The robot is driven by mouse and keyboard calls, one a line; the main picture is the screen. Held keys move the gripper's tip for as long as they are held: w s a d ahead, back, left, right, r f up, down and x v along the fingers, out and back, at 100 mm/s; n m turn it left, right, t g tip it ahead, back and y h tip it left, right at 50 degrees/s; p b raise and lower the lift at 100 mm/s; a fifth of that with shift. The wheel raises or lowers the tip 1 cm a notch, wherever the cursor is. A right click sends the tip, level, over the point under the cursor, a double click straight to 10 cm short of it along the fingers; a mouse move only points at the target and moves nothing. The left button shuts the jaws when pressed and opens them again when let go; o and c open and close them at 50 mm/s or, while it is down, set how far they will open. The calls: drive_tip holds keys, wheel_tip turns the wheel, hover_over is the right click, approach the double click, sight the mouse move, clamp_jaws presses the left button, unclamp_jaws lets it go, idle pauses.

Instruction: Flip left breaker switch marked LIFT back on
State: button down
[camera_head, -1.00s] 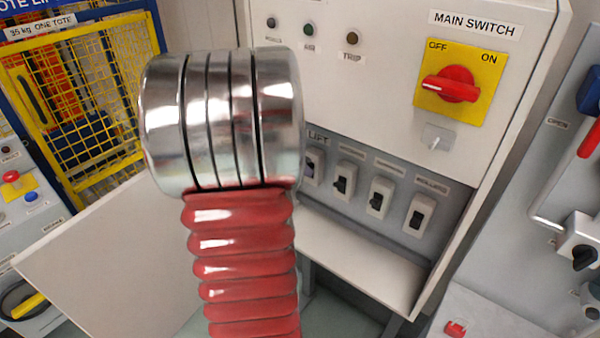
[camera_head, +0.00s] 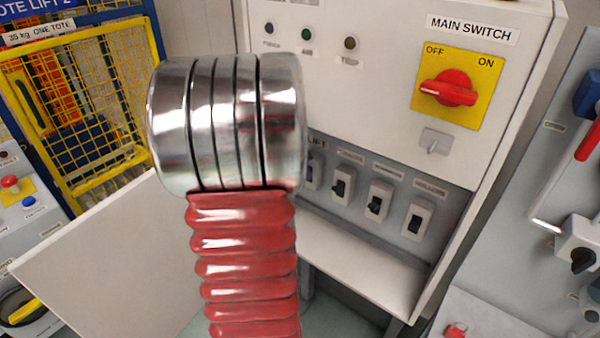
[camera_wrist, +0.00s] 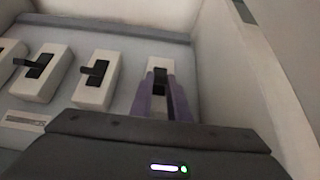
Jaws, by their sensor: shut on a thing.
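The LIFT breaker switch (camera_wrist: 157,66) is a white block with a black toggle, at the right end of the row in the wrist view. My gripper (camera_wrist: 161,92) has its two purple fingers on either side of the toggle and is shut on it. In the head view the LIFT breaker (camera_head: 314,172) is the leftmost, under the LIFT label, and partly hidden by my silver and red arm. The exact tilt of its toggle is hard to tell.
Other breakers (camera_head: 379,200) stand close beside it in the recess. Above is the red main switch (camera_head: 448,88) on a yellow plate, its white tip toward the OFF side. A pale ledge (camera_head: 360,262) runs below. A cabinet side wall (camera_wrist: 252,90) is close in the wrist view.

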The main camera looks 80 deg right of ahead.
drive_tip(key=c, duration=1.9)
unclamp_jaws()
drive_tip(key=shift+w+d, duration=0.15)
drive_tip(key=shift+w, duration=0.05)
drive_tip(key=shift+o, duration=1.1)
drive_tip(key=shift+s, duration=0.1)
drive_tip(key=v, duration=1.4)
drive_tip(key=shift+f, duration=0.15)
